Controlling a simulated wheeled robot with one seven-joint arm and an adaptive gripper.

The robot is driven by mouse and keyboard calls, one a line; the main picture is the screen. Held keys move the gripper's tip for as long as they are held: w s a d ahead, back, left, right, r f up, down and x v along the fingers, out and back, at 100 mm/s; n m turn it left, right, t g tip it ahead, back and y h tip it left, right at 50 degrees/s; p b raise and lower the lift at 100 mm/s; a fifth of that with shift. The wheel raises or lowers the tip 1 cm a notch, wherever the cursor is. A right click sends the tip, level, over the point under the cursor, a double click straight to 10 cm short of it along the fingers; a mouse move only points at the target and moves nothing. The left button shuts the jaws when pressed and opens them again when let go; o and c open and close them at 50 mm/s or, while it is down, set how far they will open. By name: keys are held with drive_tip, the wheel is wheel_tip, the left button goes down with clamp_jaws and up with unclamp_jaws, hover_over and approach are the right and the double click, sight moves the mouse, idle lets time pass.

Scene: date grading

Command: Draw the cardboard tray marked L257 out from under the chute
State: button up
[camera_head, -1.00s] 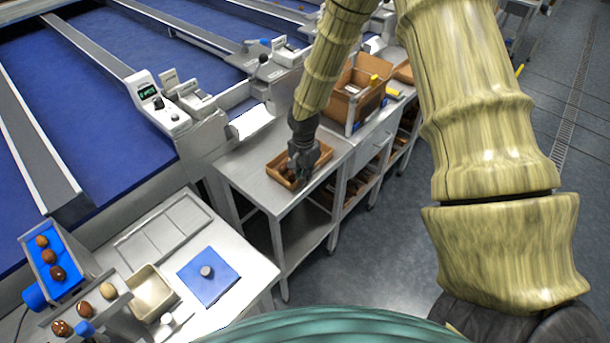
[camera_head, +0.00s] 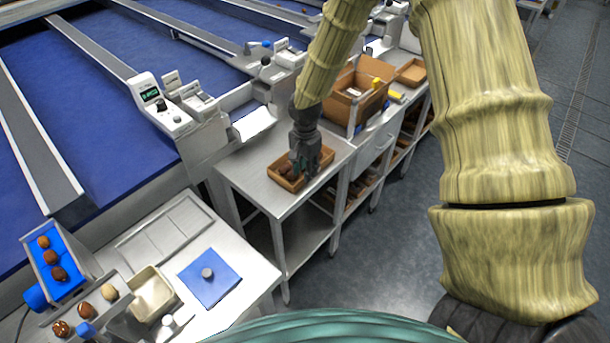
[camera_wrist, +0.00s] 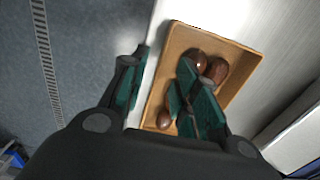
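A shallow brown cardboard tray (camera_head: 274,173) lies on the steel table, in front of the white chute lip (camera_head: 253,122) and apart from it in the picture. In the wrist view the tray (camera_wrist: 178,42) holds a few dark brown dates (camera_wrist: 216,70). No marking is legible on it. My gripper (camera_head: 309,168) is at the tray's right part. In the wrist view my gripper (camera_wrist: 160,72) has its fingers apart, one outside the tray's left wall and one over the inside, near the dates. Whether either finger touches the wall cannot be told.
An open cardboard box (camera_head: 362,92) and a smaller brown tray (camera_head: 411,72) stand on the surfaces to the right. The table (camera_head: 240,168) is bare left of the tray.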

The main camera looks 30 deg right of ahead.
wheel_tip(320, 180, up, 8)
idle(0.5)
drive_tip(key=shift+f, duration=0.1)
